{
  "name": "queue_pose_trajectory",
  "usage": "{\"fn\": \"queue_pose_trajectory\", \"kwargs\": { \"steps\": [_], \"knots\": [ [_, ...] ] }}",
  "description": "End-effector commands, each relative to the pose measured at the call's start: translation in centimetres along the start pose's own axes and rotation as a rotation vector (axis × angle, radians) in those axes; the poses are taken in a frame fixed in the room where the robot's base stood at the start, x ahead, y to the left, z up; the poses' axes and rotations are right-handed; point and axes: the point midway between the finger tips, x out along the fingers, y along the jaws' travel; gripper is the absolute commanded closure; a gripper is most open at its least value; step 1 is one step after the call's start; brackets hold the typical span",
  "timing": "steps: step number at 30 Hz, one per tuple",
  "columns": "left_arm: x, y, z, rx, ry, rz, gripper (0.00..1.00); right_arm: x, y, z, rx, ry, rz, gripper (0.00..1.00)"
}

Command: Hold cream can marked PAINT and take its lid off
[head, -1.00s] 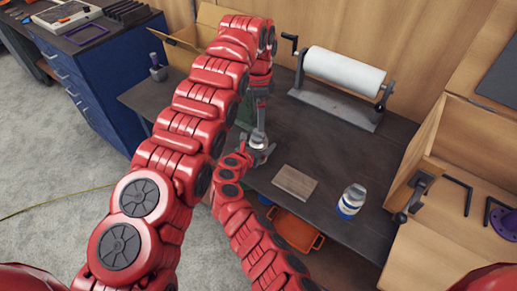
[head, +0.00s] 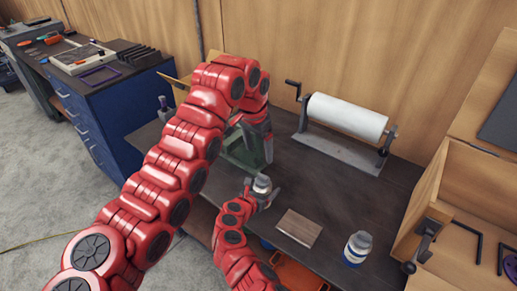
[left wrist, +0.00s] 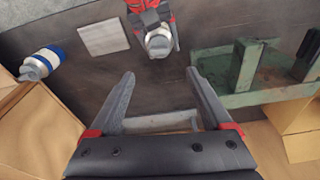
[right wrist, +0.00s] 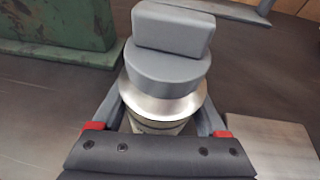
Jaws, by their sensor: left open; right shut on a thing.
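A can (right wrist: 158,126) with a pale band and a bright metal shoulder is held upright between the jaws of my right gripper (right wrist: 158,118). A grey round lid (right wrist: 168,68) with a block-shaped grip sits on top of it. The can also shows in the head view (head: 262,186) and left wrist view (left wrist: 159,43); no marking is readable. My left gripper (left wrist: 158,75) is open and empty, apart from the can. In the head view it (head: 268,150) hangs behind the can, near the green stand.
A white and blue container (head: 357,248) stands at the table's right. A flat board (head: 298,227) lies between it and the held can. A green metal stand (left wrist: 245,75) is close to the left gripper. A paper roll holder (head: 340,125) stands at the back.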

Motion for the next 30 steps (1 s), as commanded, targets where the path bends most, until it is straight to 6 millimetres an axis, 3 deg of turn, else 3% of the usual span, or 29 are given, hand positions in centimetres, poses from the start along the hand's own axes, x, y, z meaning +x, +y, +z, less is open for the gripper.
{"fn": "queue_pose_trajectory", "kwargs": {
  "steps": [5, 19, 30],
  "knots": [
    [1.3, 0.0, 0.2, -0.025, 0.003, 0.003, 0.17, 0.0, 0.0, 0.1, 0.000, -0.001, 0.000, 1.00],
    [10.1, 0.1, 0.1, -0.020, 0.000, 0.003, 0.17, 0.0, 0.0, 0.1, 0.000, -0.001, 0.000, 1.00],
    [11.7, 0.1, 0.0, -0.019, 0.006, 0.000, 0.17, 0.0, 0.0, 0.1, 0.000, -0.001, 0.000, 1.00]
  ]
}}
